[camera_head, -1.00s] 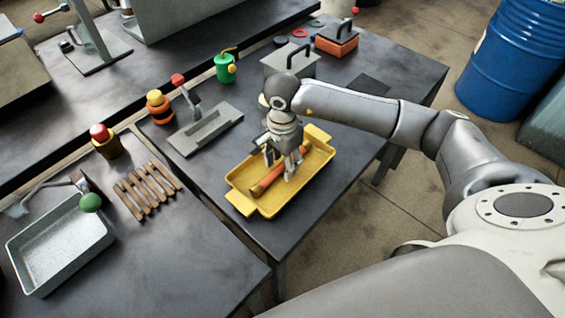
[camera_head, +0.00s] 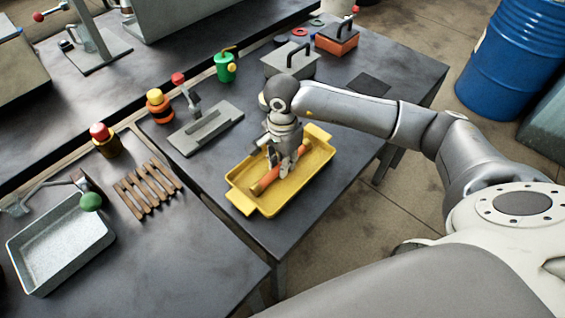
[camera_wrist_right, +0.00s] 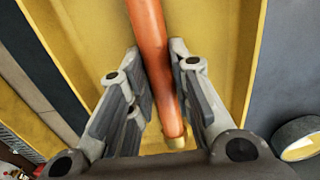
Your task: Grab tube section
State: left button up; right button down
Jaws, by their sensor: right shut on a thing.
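The tube section is an orange-red rod (camera_head: 266,181) with a brass-coloured end, lying in the yellow tray (camera_head: 241,201). My right gripper (camera_head: 284,170) points down into the tray and is shut on the tube section. In the right wrist view the tube section (camera_wrist_right: 153,50) runs between the two fingers of the gripper (camera_wrist_right: 160,88), and its brass end shows close to the palm. The yellow tray floor (camera_wrist_right: 85,35) lies behind it. Part of the tube section is hidden by the fingers in the head view. My left gripper is not in view.
A grey holder (camera_head: 205,128) with a slot lies left of the tray. A wooden rack (camera_head: 148,190) and a metal pan (camera_head: 55,245) lie further left. A green can (camera_head: 225,68), a grey box (camera_head: 290,63) and an orange toolbox (camera_head: 336,40) stand behind.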

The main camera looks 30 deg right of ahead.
jog(key=shift+r+b, duration=0.3)
jog(key=shift+r, duration=0.15)
notch_tip(320, 180, up, 2)
jog(key=shift+d+r+b, duration=0.1)
jog(key=shift+r+b, duration=0.1)
jog(key=shift+b, duration=0.4)
jog(key=s+d+r+b, duration=0.3)
jog(key=s+d+r, duration=0.2)
jog(key=s+r, duration=0.4)
jog(key=s, duration=0.4)
jog(key=shift+r+b, duration=0.3)
jog(key=shift+r, duration=0.05)
